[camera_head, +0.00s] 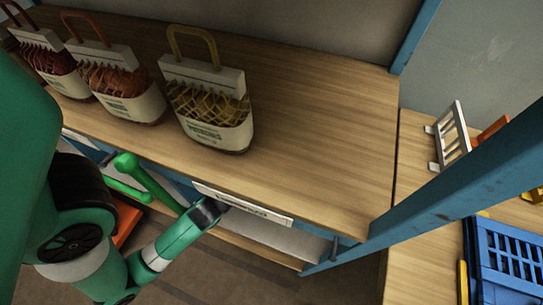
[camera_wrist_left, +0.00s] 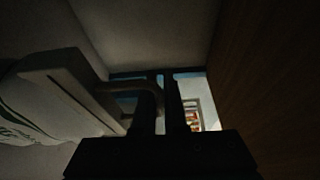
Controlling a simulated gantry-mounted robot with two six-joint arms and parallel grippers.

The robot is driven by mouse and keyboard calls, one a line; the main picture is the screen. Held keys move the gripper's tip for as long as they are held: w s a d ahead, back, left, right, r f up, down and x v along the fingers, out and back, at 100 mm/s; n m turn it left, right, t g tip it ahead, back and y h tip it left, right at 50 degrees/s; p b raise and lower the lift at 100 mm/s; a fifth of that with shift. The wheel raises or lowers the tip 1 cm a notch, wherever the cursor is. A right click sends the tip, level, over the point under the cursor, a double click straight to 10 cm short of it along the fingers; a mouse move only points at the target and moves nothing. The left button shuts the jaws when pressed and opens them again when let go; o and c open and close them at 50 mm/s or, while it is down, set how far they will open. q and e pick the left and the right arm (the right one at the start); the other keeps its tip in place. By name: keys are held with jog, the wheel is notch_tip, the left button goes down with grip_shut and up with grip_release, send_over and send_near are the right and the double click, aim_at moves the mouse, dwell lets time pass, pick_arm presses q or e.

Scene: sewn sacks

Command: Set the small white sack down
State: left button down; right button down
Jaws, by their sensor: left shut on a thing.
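The small white sack (camera_wrist_left: 25,110) shows in the left wrist view at the left edge, with green print on its side, a pale grey top band and a curved handle. My left gripper (camera_wrist_left: 160,85) is shut on the handle. The picture is dark, and the far part of the sack is cut off. I cannot tell whether the sack touches a surface. In the head view my left arm reaches under the wooden top at the lower middle, and its fingers and the sack are hidden there. My right gripper is in neither view.
Sacks with yellow (camera_head: 210,105), orange (camera_head: 118,80) and dark red (camera_head: 48,57) contents stand on the wooden top (camera_head: 320,120); its right part is clear. A blue post (camera_head: 440,190) crosses on the right. A blue crate (camera_head: 505,255) and a white rack (camera_head: 452,137) stand beyond it.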

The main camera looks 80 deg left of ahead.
pick_arm(q)
jog(key=c, duration=1.4)
grip_release()
jog(key=shift+f, duration=0.1)
jog(key=o, duration=0.4)
jog(key=b+v, duration=0.4)
jog(key=v, duration=0.3)
jog(key=shift+s+d, duration=0.1)
jog(key=shift+s, duration=0.1)
